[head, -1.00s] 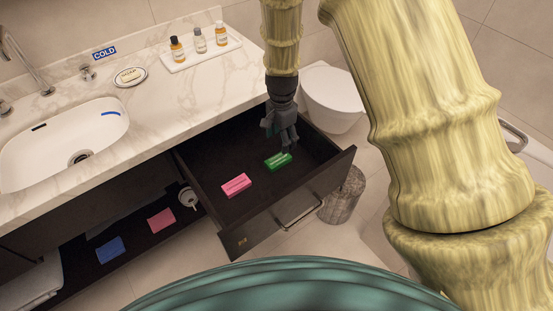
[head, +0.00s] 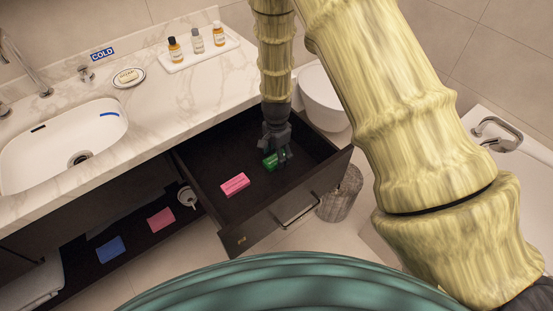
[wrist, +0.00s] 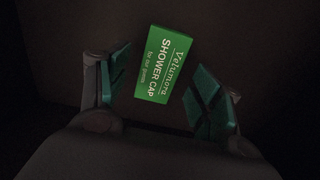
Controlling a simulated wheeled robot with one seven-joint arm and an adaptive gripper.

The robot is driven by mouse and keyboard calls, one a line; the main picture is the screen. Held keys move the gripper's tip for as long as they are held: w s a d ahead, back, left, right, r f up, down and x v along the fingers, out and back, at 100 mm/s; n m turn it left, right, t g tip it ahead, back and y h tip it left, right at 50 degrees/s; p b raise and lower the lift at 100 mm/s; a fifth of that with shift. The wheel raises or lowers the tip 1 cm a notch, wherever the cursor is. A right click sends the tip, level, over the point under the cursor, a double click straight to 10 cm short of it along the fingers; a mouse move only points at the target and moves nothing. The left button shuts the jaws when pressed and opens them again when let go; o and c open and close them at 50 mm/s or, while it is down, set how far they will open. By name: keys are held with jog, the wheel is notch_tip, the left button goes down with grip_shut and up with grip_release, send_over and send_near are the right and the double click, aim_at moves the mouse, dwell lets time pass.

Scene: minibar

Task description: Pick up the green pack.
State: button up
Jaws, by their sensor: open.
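The green pack (head: 269,161) lies flat in the open dark drawer (head: 234,208), partly hidden by my gripper in the head view. In the wrist view the green pack (wrist: 163,65) shows its "SHOWER CAP" label and sits tilted between and slightly beyond the fingertips. My gripper (head: 279,157) points down into the drawer above the pack. In the wrist view my gripper (wrist: 160,95) is open, with a finger on each side and gaps to the pack. I cannot tell the exact height above it.
A pink pack (head: 235,184) lies left of the green pack in the drawer. The drawer front with its handle (head: 299,216) and the marble counter (head: 165,110) bound the space. A bin (head: 341,194) stands beyond the drawer's right end.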

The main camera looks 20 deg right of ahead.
jog(key=shift+f, duration=0.85)
jog(key=shift+c, duration=0.4)
jog(key=c, duration=0.8)
jog(key=shift+r, duration=0.1)
